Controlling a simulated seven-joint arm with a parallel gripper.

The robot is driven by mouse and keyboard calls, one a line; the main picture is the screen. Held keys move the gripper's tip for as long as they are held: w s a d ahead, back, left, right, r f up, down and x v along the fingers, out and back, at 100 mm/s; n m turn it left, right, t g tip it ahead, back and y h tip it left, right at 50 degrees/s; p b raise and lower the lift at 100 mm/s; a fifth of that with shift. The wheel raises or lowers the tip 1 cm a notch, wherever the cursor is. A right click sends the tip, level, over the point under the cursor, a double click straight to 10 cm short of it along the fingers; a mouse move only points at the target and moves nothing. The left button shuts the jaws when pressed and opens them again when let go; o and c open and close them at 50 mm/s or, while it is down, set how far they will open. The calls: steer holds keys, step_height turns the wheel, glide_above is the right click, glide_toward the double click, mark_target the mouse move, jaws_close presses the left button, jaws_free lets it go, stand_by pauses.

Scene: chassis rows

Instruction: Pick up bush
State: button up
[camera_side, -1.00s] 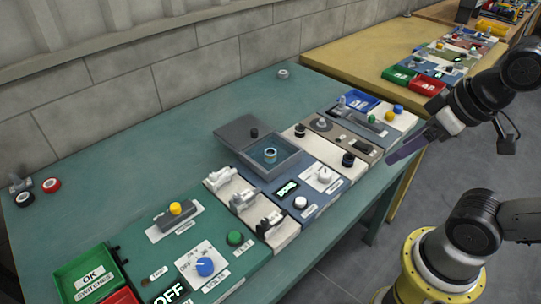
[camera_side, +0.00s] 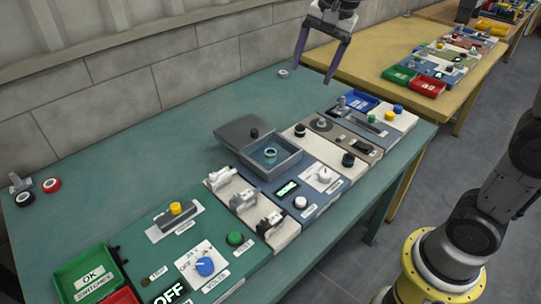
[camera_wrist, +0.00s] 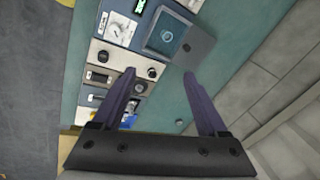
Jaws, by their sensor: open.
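The bush appears to be the small pale ring (camera_side: 271,152) inside an open grey-blue box (camera_side: 290,163) on the green table. It also shows as a ring (camera_wrist: 167,36) in the wrist view, on the box floor. The box's dark lid (camera_side: 243,131) is swung open to the left. My gripper (camera_side: 312,75) is open and empty, high above the far end of the table, behind and to the right of the box. In the wrist view my gripper (camera_wrist: 159,74) has its two purple fingers wide apart, with the bush beyond the tips.
Panels with knobs and switches flank the box. White clamps (camera_side: 229,187) stand to its front left. A blue tray (camera_side: 358,101) is at the far right. A separate small white and dark roll (camera_side: 283,73) lies near the back edge.

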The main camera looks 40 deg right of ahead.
steer(key=w+f+m+g, duration=0.1)
steer(key=w+f, duration=0.4)
steer(key=w, duration=0.2)
steer(key=g, duration=0.2)
glide_above(270, 155)
steer(key=f, duration=1.8)
steer(key=shift+d, duration=0.2)
steer(key=shift+a+f, duration=0.1)
steer(key=shift+f, duration=3.05)
jaws_close()
